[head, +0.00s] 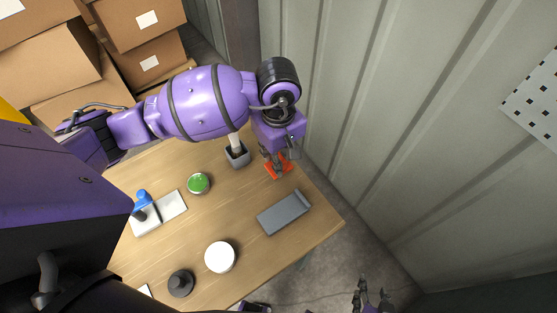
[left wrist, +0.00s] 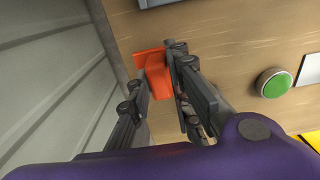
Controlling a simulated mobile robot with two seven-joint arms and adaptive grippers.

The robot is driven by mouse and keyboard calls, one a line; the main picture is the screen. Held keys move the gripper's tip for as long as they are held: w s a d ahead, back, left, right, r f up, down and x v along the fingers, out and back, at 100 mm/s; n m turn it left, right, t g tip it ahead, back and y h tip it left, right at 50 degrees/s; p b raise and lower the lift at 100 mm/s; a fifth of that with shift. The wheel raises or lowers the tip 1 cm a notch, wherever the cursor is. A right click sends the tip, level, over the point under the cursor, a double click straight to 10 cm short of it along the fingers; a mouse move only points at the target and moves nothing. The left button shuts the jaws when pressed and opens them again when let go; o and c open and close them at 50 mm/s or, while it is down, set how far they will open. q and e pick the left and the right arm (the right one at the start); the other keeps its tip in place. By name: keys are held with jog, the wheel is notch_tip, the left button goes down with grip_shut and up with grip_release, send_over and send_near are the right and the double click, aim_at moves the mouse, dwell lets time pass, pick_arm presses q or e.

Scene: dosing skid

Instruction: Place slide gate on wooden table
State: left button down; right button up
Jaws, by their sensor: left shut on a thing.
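An orange piece, which I take for the slide gate (head: 283,171), is at the far right part of the wooden table (head: 262,269). My left gripper (head: 277,162) points down over it and is shut on it. In the left wrist view the orange slide gate (left wrist: 153,70) sits between the two fingers of the left gripper (left wrist: 155,78). It is low at the tabletop; I cannot tell whether it touches the wood. My right gripper (head: 371,295) is at the bottom edge, off the table, with its fingers apart and nothing between them.
A grey plate (head: 284,212) lies near the table's right edge. A corrugated wall (head: 380,110) stands close behind.

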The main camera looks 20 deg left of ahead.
pick_arm(q)
jog(key=shift+w+f, duration=0.2)
jog(key=shift+f, duration=0.05)
jog(key=shift+w+a+f, duration=0.1)
jog(key=shift+w+f, duration=0.05)
jog(key=shift+f, duration=1.45)
jog(key=shift+f, duration=0.15)
jog(key=c, duration=1.6)
grip_release()
notch_tip(320, 180, up, 12)
jog(key=shift+r, duration=0.15)
